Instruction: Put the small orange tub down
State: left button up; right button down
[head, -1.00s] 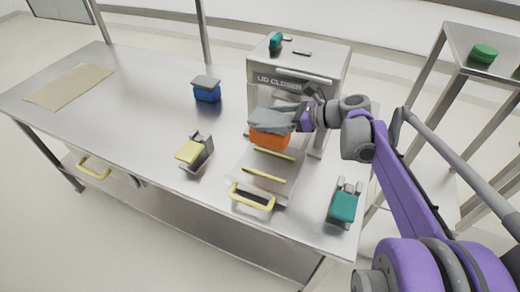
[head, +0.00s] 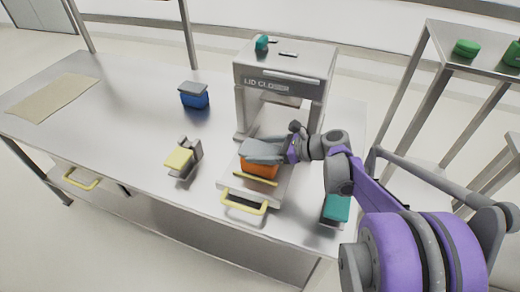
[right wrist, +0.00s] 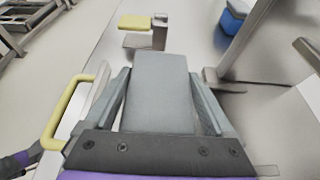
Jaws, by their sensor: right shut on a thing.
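The small orange tub (head: 259,169) with a grey lid (head: 262,147) is in my right gripper (head: 270,152). It appears upright at the pull-out tray (head: 232,185) of the lid closer (head: 285,80), just behind the front yellow bar (head: 255,180). I cannot tell whether its base touches the tray. In the right wrist view the grey lid (right wrist: 162,90) fills the space between the two fingers and hides the orange body. My left gripper is not in view.
A yellow handle (head: 245,203) fronts the tray. A yellow-topped block (head: 180,158) stands left, a blue tub (head: 194,96) behind it, and a teal-topped block (head: 336,208) right. The table's left middle is clear; a beige mat (head: 52,97) lies far left.

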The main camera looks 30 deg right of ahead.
jog(key=shift+f, duration=0.15)
grip_release()
jog(key=shift+r, duration=0.25)
jog(key=v, duration=1.2)
